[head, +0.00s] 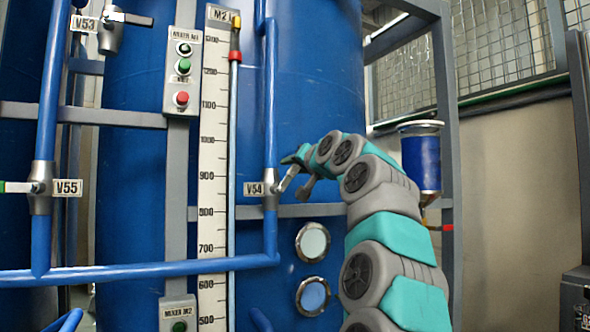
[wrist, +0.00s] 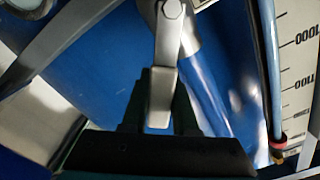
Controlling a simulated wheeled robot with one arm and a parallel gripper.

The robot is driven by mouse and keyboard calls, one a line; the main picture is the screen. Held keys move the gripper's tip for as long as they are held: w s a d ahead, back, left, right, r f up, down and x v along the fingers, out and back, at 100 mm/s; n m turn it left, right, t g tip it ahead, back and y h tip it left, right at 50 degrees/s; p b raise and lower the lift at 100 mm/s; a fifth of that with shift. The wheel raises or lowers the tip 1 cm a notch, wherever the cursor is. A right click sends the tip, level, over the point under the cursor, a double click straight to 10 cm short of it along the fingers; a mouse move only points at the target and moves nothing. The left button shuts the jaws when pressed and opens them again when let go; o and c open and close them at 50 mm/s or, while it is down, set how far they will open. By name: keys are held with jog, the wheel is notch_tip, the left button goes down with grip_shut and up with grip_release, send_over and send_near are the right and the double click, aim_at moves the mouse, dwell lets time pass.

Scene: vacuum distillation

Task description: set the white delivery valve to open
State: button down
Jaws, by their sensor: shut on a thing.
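The valve V54 (head: 270,189) is a grey metal body on a vertical blue pipe, with its label (head: 254,188) just to the left. Its pale grey-white lever handle (head: 287,180) slants up and to the right from the valve body. My gripper (head: 297,168) is at the handle's outer end. In the wrist view the handle (wrist: 167,45) runs down from its round pivot into my gripper (wrist: 161,100), whose dark fingers are shut on it. The fingertips are small and partly hidden in the head view.
Valve V55 (head: 40,188) is at the left and valve V53 (head: 110,32) at the upper left. A level scale (head: 212,180) stands left of V54. A blue vessel (head: 421,163) hangs at the right.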

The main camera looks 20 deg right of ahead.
jog(key=shift+a+r, duration=0.1)
jog(key=shift+a, duration=0.05)
dwell(0.4)
jog(key=c, duration=0.7)
grip_release()
